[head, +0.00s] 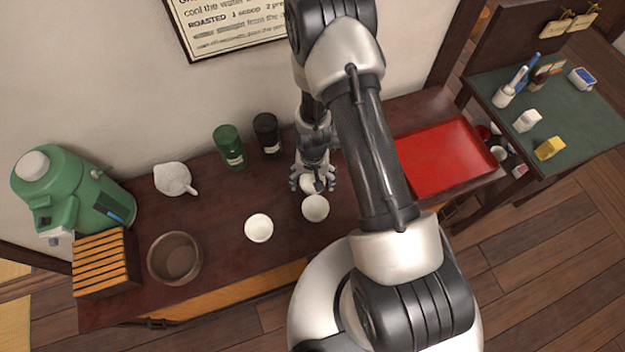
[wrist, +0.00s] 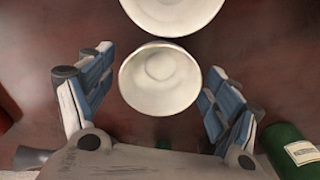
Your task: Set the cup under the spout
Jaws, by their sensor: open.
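My gripper (head: 313,185) is open over the dark counter. In the wrist view its fingers (wrist: 158,64) stand on either side of a small white cup (wrist: 160,80), apart from it. In the head view this cup (head: 311,182) is partly hidden by the gripper. A second white cup (head: 315,208) stands just in front; it also shows at the wrist view's top edge (wrist: 172,14). A third white cup (head: 259,228) stands to the left. The green dispenser (head: 75,190) is at the far left, its spout (head: 44,221) facing front above a slatted wooden box (head: 102,262).
A brown bowl (head: 175,258) stands beside the slatted box. A white pot (head: 174,179), a green canister (head: 230,147) and a dark canister (head: 267,135) stand along the back. A red tray (head: 445,157) lies right of my arm. Counter between the bowl and the third cup is clear.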

